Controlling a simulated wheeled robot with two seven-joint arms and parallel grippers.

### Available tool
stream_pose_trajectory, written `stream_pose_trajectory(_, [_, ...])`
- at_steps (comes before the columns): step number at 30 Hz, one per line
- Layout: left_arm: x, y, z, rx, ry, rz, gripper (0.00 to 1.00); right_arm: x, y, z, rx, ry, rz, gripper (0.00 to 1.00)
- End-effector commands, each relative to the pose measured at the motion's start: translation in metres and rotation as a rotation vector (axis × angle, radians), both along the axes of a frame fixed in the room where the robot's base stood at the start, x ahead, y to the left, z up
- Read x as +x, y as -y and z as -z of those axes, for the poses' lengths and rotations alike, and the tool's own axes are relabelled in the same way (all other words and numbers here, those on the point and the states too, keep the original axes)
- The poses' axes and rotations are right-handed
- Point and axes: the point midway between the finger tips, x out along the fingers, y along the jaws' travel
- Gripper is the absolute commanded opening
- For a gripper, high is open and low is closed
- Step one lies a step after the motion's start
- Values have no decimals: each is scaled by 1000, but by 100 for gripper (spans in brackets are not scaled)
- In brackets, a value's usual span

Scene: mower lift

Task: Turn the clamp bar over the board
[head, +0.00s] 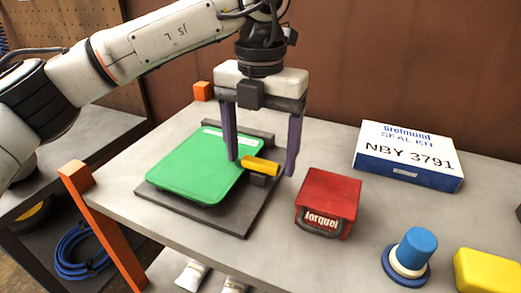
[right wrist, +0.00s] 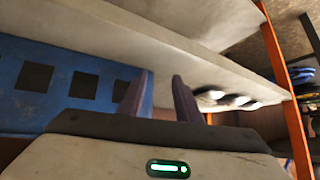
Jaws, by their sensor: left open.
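The green board (head: 195,165) lies flat on a dark base plate (head: 236,220) on the grey bench. The yellow clamp bar (head: 262,166) is at the board's right edge, above a dark block. Its left end reaches to the board's edge or slightly over it. My left gripper (head: 262,164) points down and is open. One finger is at the bar's left end and the other is past its right end; I cannot tell whether either touches. My right gripper (right wrist: 162,78) shows in the right wrist view below the bench, fingers apart and nothing between them.
A red box (head: 327,200) stands right of the base plate. Farther right are a seal kit box (head: 408,158), a blue-topped knob (head: 412,250) and a yellow block (head: 488,271). An orange post (head: 103,225) is at the bench's left corner. A bench edge (right wrist: 190,60) is above my right gripper.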

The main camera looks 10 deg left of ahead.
Motion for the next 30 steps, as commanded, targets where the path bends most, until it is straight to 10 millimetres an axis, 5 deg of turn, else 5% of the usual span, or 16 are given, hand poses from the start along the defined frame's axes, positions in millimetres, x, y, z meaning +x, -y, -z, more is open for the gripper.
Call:
stream_pose_trajectory(7, [0,0,-12,0,1,1,75,0,0,0,-1,0,1,31])
stream_pose_trajectory(21, [0,0,-95,1,2,-1,75,-1,1,-5,-1,-2,4,31])
stream_pose_trajectory(30, [0,0,-103,0,0,0,75,-2,3,-2,-3,-9,7,31])
